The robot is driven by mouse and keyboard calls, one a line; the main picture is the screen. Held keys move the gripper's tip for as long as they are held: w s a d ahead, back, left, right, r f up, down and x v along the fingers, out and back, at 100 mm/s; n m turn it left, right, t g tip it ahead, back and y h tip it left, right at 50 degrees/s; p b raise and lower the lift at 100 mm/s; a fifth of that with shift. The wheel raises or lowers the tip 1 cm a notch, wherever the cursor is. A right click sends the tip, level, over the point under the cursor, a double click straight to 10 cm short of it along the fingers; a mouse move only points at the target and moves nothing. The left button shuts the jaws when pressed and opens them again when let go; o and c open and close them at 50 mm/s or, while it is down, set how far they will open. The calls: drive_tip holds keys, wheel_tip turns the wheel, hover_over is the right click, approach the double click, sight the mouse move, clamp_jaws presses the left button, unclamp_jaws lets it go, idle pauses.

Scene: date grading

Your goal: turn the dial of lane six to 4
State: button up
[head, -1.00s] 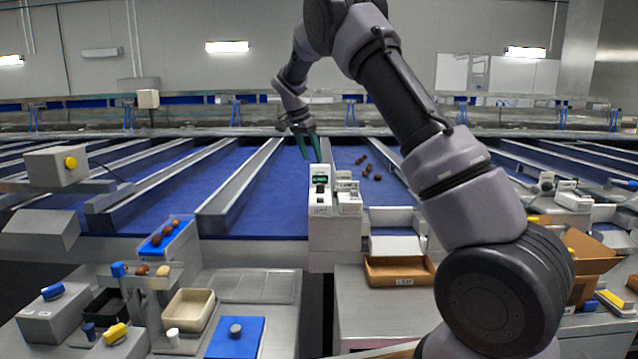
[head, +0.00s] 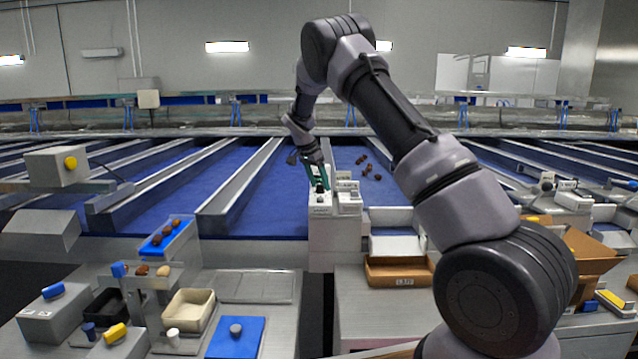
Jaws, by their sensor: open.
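A white control unit (head: 320,206) stands on a white pedestal at the lane's near end, in the middle of the head view. A small black dial (head: 319,189) shows on its upper part. My gripper (head: 319,186), with green fingers, points down at the unit from above. Its fingers are open and stand around or just in front of the dial; I cannot tell if they touch it. They hide much of the unit's upper face, and I cannot read the dial's setting or the lane number.
A second white unit (head: 349,199) stands close on the right. Several dates (head: 366,168) lie on the blue lane behind. A brown box (head: 399,272) sits below right. A blue tray (head: 166,240) with dates, a beige bin (head: 189,310) and a blue mat (head: 235,338) are at the left.

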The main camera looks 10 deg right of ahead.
clamp_jaws()
drive_tip(key=n+t, duration=0.1)
drive_tip(key=n, duration=0.2)
drive_tip(key=shift+s+d+n+y, duration=0.1)
drive_tip(key=shift+n+y, duration=0.2)
drive_tip(key=shift+y, duration=0.1)
drive_tip(key=n+t+y, duration=0.1)
drive_tip(key=n, duration=0.2)
drive_tip(key=shift+d+r+n, duration=0.1)
drive_tip(key=shift+d+n, duration=0.05)
drive_tip(key=shift+n, duration=0.15)
drive_tip(key=n+y, duration=0.1)
drive_tip(key=n, duration=0.1)
drive_tip(key=shift+d+n, duration=0.1)
drive_tip(key=shift+n, duration=0.2)
drive_tip(key=shift+n+y, duration=0.9)
drive_tip(key=shift+n, duration=1)
